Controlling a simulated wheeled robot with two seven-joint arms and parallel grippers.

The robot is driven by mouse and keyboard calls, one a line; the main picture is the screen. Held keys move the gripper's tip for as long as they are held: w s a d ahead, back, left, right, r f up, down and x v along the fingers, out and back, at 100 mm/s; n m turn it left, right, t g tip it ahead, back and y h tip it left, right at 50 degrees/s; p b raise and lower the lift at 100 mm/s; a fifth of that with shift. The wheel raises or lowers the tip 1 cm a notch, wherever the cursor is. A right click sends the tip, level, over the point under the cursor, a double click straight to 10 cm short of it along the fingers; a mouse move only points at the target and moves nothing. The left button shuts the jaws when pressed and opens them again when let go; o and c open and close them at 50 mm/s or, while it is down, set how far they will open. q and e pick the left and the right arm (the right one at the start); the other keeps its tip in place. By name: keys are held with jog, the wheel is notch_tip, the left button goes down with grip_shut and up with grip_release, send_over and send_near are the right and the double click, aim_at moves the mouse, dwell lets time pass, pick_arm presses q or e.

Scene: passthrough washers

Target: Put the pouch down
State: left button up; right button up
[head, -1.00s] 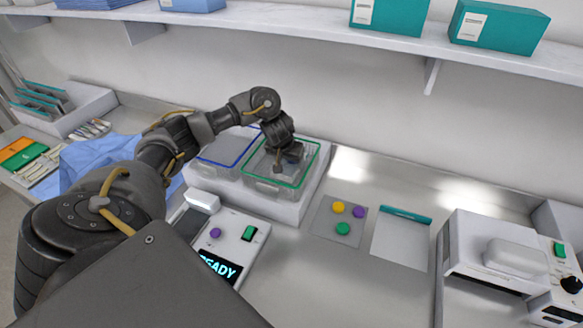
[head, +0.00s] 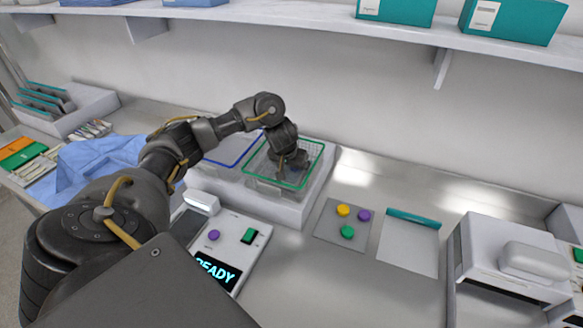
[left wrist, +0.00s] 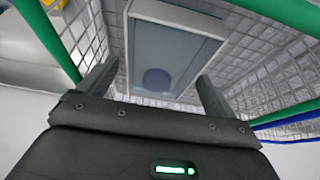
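A flat, pale, pouch-like sheet with a teal strip along its top (head: 410,245) lies on the steel counter, right of the colored buttons. My left gripper (head: 292,163) reaches down into the green-rimmed wire basket (head: 305,177). In the left wrist view its two fingers (left wrist: 155,85) stand wide apart, with the basket's mesh walls around them. Beyond the fingers is a flat rectangular item (left wrist: 170,50) with a pale border, a grey-teal middle and a dark round spot. I cannot tell whether it is a pouch. No contact with the fingers shows. My right gripper is not in view.
A blue-rimmed basket (head: 228,152) adjoins the green one on a white stand. In front is a white device reading READY (head: 215,270). A plate with colored buttons (head: 343,222) lies right of the stand. A white machine (head: 515,255) stands farther right. A shelf runs above.

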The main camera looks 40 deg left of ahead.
pick_arm(q)
jog(key=shift+r, duration=0.35)
jog(key=p+v, duration=0.5)
jog(key=v, duration=0.6)
jog(key=shift+r, duration=0.3)
jog(key=shift+s, duration=0.15)
